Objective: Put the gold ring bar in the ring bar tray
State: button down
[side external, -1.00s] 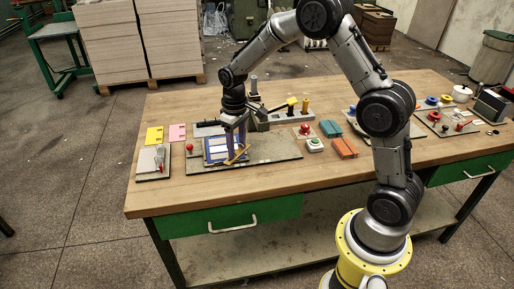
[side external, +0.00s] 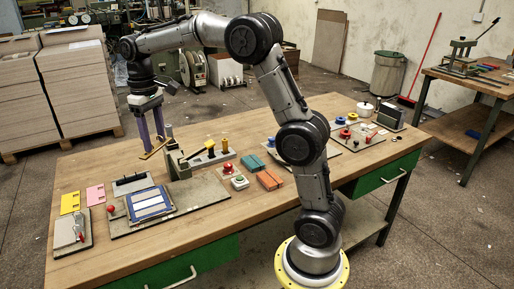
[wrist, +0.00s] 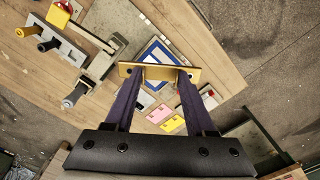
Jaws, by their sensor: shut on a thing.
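My gripper (side external: 153,142) is shut on the gold ring bar (side external: 148,153) and holds it up in the air, clear of the table, behind the work board. In the wrist view the gold bar (wrist: 126,69) lies crosswise between the fingertips (wrist: 160,76), its two ends sticking out past the fingers. A blue-framed panel with white fields (side external: 151,204) lies on the grey board, and a dark grey tray-like piece (side external: 131,184) lies behind it. I cannot tell which of these is the ring bar tray.
A grey block with upright posts (side external: 208,158) stands right of the board. Yellow (side external: 70,203) and pink (side external: 95,194) cards lie at the left, near a small lever plate (side external: 68,233). Orange and teal blocks (side external: 269,180) lie farther right.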

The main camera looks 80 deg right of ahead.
jog(key=s+d+m, duration=0.8)
jog(key=s+d, duration=0.2)
jog(key=d, duration=0.4)
jog(key=s+d+m, duration=0.9)
jog(key=s+d, duration=0.1)
jog(key=d, duration=0.5)
send_over(248, 153)
jog(key=a, duration=0.1)
jog(key=f, duration=2)
jog(key=shift+s, duration=0.35)
jog(key=shift+w+d+f, duration=0.25)
jog(key=shift+d+f, duration=0.1)
jog(key=shift+f, duration=1.65)
jog(key=shift+f, duration=0.1)
